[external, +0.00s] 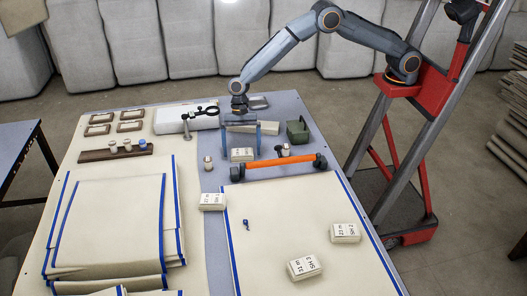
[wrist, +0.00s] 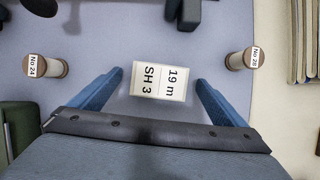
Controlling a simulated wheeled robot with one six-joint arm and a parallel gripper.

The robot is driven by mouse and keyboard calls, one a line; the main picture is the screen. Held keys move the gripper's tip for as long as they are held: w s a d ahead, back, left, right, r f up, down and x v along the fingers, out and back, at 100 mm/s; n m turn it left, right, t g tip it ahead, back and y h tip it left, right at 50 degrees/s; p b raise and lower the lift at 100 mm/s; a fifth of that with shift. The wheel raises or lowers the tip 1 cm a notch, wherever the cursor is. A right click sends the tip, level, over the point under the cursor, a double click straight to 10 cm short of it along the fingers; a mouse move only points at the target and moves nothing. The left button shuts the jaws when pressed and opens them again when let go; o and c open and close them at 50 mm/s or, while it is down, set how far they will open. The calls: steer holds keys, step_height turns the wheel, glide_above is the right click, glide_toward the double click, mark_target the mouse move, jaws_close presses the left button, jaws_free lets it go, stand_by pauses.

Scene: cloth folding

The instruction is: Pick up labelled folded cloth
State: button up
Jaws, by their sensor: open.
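A small cream folded cloth with a white label reading "19 m SH 3" lies on the grey-blue tabletop; it shows in the external view (external: 243,155) and the wrist view (wrist: 160,81). My gripper (external: 241,149) is open above it, pointing down. In the wrist view, the blue fingers of my gripper (wrist: 159,77) stand to the left and right of the cloth, with a gap on each side. Three other labelled folded cloths lie nearer the camera: one left of centre (external: 212,201), one at right (external: 345,233) and one at front (external: 304,267).
Thread spools labelled No 24 (wrist: 46,67) and No 20 (wrist: 244,59) flank the cloth. An orange-handled bar (external: 280,165) lies just in front of it. A green box (external: 297,131) stands to the right. Large cream cloth sheets (external: 110,220) cover the left of the table.

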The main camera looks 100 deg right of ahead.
steer(key=c, duration=1.2)
steer(key=shift+o, duration=0.2)
